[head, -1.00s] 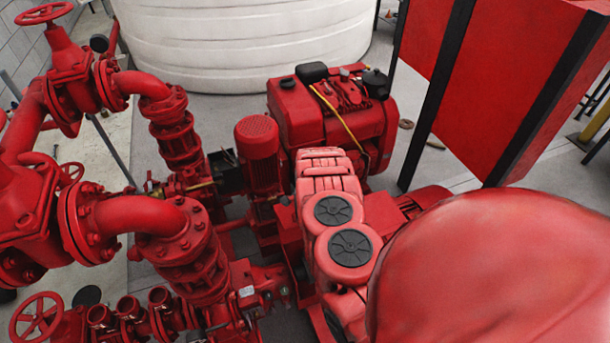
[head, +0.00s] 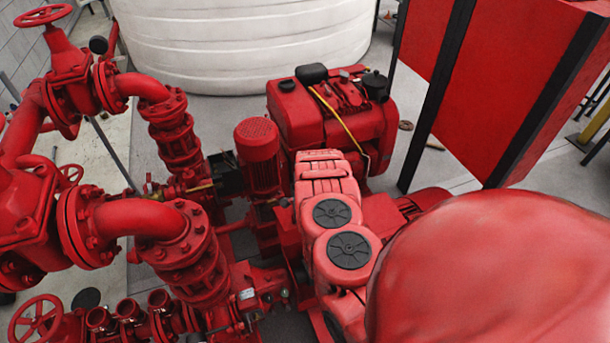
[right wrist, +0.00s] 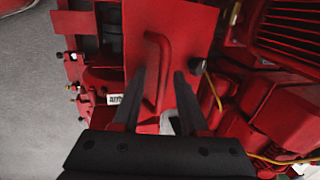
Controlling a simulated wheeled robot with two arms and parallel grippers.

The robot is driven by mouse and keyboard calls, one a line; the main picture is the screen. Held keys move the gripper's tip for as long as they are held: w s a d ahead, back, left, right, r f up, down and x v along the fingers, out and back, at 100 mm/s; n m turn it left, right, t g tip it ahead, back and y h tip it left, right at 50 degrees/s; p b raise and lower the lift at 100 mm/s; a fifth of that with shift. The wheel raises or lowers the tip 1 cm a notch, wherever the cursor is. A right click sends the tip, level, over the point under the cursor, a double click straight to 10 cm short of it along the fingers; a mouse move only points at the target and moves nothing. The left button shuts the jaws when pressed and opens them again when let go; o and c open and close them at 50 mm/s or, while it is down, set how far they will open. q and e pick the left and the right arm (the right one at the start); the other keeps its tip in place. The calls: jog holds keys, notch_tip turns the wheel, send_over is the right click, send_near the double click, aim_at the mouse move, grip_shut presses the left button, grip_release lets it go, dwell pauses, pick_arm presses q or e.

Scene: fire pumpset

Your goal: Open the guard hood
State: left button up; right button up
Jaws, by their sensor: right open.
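The guard hood (right wrist: 190,25) shows in the right wrist view as a flat red panel with a raised red bar handle (right wrist: 157,65). My right gripper (right wrist: 158,73) is open, with one dark finger on each side of the lower part of the handle in the picture. I cannot tell whether either finger touches it. In the head view my right arm reaches forward over the pumpset and hides its gripper and most of what lies below. I cannot make out the hood clearly there. My left gripper is in neither view.
Red pipes and flanges (head: 140,218) with handwheels (head: 36,320) crowd the left. A red motor (head: 257,150) and a red engine (head: 330,110) stand beyond my arm. A red panel on black posts (head: 490,85) stands at right, a white tank (head: 240,45) behind.

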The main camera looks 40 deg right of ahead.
jog(key=shift+v, duration=0.8)
jog(key=p+v, duration=0.8)
jog(key=v, duration=0.8)
jog(key=shift+f, duration=0.15)
